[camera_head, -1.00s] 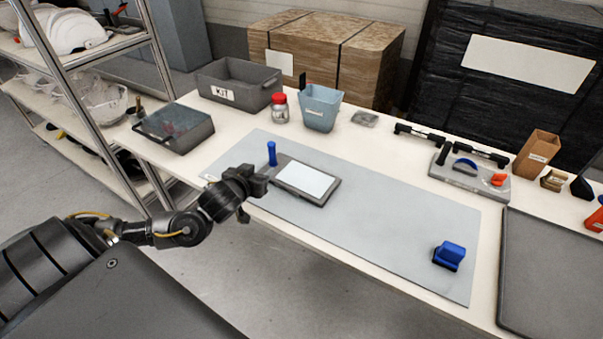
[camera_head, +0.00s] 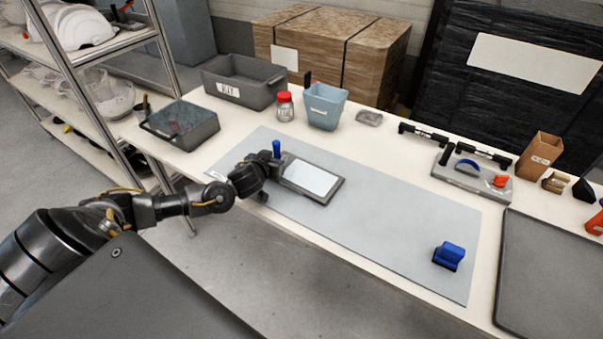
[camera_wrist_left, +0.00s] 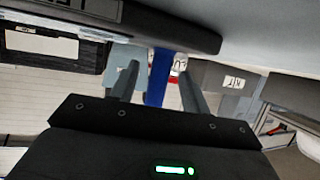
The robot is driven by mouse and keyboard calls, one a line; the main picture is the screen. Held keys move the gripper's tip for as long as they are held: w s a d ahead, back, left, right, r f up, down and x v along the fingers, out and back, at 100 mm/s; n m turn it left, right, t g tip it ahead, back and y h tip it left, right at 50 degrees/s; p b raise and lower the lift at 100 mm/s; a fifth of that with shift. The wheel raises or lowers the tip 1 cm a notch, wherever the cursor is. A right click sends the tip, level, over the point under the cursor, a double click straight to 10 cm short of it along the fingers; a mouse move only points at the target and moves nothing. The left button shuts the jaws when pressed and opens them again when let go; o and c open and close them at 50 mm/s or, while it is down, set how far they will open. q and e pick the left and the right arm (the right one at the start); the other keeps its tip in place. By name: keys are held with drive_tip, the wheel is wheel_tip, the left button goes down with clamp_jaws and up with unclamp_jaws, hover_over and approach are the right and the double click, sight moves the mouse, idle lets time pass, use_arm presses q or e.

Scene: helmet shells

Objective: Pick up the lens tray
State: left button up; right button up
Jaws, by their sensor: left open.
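The lens tray (camera_head: 333,194) appears to be the flat dark tray with a pale panel on the grey mat. An upright blue handle (camera_head: 276,149) stands at its left end. My left gripper (camera_head: 268,163) is at that left end, beside the handle in the head view. In the left wrist view the blue handle (camera_wrist_left: 158,76) shows between the two open grey fingers (camera_wrist_left: 159,88), with gaps on both sides. The tray's dark edge (camera_wrist_left: 180,33) crosses the top of that view. My right gripper is not in view.
A blue block (camera_head: 449,255) stands at the mat's right end. Behind the mat are a grey KIT bin (camera_head: 243,82), a red-lidded jar (camera_head: 285,107) and a light blue bin (camera_head: 325,106). A grey fixture plate (camera_head: 471,184) lies at the back right. The mat's middle is clear.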

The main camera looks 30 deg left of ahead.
sight(277, 146)
use_arm(q)
clamp_jaws()
idle(0.3)
drive_tip(key=shift+r+p, duration=0.45)
drive_tip(key=shift+p, duration=0.05)
drive_tip(key=r+p, duration=0.3)
drive_tip(key=p, duration=0.1)
drive_tip(key=shift+s+d+r, duration=0.15)
drive_tip(key=shift+d+r, duration=0.2)
drive_tip(key=shift+r, duration=0.05)
drive_tip(key=s+d+r+p, duration=0.6)
drive_tip(key=d+r+p, duration=0.2)
drive_tip(key=d+p, duration=0.3)
drive_tip(key=shift+s+d+r+p, duration=0.15)
drive_tip(key=shift+s+d+p, duration=0.2)
drive_tip(key=shift+p, duration=0.65)
